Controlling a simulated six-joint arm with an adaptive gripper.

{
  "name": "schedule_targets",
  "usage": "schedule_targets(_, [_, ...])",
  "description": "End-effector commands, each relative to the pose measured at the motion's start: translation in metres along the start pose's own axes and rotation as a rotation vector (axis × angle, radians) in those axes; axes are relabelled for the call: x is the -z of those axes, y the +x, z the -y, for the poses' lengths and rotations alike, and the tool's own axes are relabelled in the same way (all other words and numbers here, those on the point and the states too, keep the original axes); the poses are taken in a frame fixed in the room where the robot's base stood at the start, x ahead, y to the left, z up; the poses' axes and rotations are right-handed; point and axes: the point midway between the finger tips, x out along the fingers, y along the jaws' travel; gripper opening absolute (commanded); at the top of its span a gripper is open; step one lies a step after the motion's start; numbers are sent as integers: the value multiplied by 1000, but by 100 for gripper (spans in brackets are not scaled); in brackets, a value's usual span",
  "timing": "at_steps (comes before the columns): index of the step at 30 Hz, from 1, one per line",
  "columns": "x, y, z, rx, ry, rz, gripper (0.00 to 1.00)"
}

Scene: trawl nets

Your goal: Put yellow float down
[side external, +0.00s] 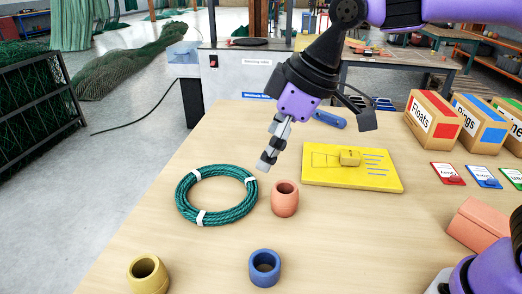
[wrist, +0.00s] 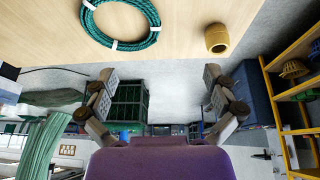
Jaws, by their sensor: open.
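The yellow float (side external: 148,274) is a short hollow cylinder standing upright on the wooden table, at the bottom left of the side view, near the table's edge. It also shows in the wrist view (wrist: 217,38) at the upper right, with its hole visible. My gripper (side external: 266,160) is above the table, just beyond the green rope coil and the pink float, well apart from the yellow float. In the wrist view my gripper (wrist: 157,76) has its two fingers wide apart with nothing between them.
A green rope coil (side external: 181,204), a pink float (side external: 285,203) and a blue float (side external: 265,277) are on the table. A yellow board (side external: 395,182) with a small yellow block lies to the right. Labelled boxes (side external: 432,121) stand at the right back. Table between coil and yellow float is bare.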

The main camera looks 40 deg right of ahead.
Motion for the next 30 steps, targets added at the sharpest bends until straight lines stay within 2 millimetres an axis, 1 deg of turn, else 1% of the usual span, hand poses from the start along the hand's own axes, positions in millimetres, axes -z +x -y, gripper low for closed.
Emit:
schedule_targets(1, [-26, -19, -12, -50, 106, -11, 100])
schedule_targets(2, [-42, -26, -18, -77, 169, -14, 100])
schedule_targets(3, [-63, -35, -23, -112, 250, -18, 100])
schedule_targets(5, [-93, -44, -29, -161, 362, -26, 100])
schedule_targets(6, [-112, -48, -30, -190, 429, -31, 100])
schedule_targets(9, [-149, -53, -32, -250, 564, -41, 100])
schedule_targets(12, [-172, -53, -31, -286, 647, -46, 100])
schedule_targets(15, [-182, -52, -30, -301, 684, -49, 100])
schedule_targets(17, [-184, -52, -30, -304, 691, -48, 100])
schedule_targets(30, [-183, -52, -30, -302, 687, -48, 100])
